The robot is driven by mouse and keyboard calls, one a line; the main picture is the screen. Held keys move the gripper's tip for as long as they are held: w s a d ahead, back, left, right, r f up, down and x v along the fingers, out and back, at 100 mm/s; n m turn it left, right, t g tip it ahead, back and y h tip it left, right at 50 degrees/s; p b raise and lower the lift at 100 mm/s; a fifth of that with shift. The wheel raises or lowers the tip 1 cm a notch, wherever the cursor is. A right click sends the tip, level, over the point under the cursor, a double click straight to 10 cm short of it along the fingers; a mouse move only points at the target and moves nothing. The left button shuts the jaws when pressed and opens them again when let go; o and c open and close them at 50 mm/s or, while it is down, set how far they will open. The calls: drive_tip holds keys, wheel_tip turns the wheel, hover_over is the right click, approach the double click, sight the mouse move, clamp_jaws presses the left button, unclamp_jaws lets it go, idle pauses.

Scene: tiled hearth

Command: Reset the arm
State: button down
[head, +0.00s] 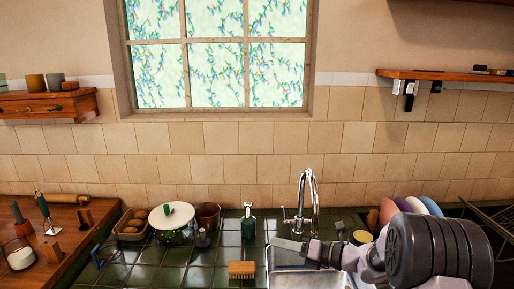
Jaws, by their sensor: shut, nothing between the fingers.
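My arm reaches in from the lower right in the head view. My gripper (288,244) points left over the metal sink (296,279), below the tap. Its fingers are together and I see nothing held between them. The arm hides part of the sink and the counter behind it.
A chrome tap (312,200) stands just behind my gripper. A scrubbing brush (241,269) and a green bottle (249,224) are to its left. Coloured plates (430,206) stand behind my arm. A wooden shelf (450,76) is above right.

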drive_tip(key=s+a+r+n+g+h, duration=0.2)
drive_tip(key=s+a+r+n+g, duration=0.15)
drive_tip(key=s+n, duration=0.4)
drive_tip(key=s+a+r+n+g+h, duration=0.1)
drive_tip(key=s+a+r+n+g, duration=0.1)
drive_tip(key=s+r+n, duration=0.5)
drive_tip(key=s+d+f+n+t+h, duration=0.1)
drive_tip(key=s+d+n+h, duration=0.3)
drive_tip(key=s+n, duration=0.3)
drive_tip(key=s+d+f+n+t+h, duration=0.1)
drive_tip(key=s+d+n+h, duration=0.3)
drive_tip(key=s, duration=1)
drive_tip(key=n+t, duration=0.1)
drive_tip(key=n, duration=0.2)
drive_tip(key=shift+s+d+f+h, duration=0.15)
drive_tip(key=shift+d+f+h, duration=0.05)
drive_tip(key=shift+d+h, duration=0.2)
drive_tip(key=shift+n, duration=0.25)
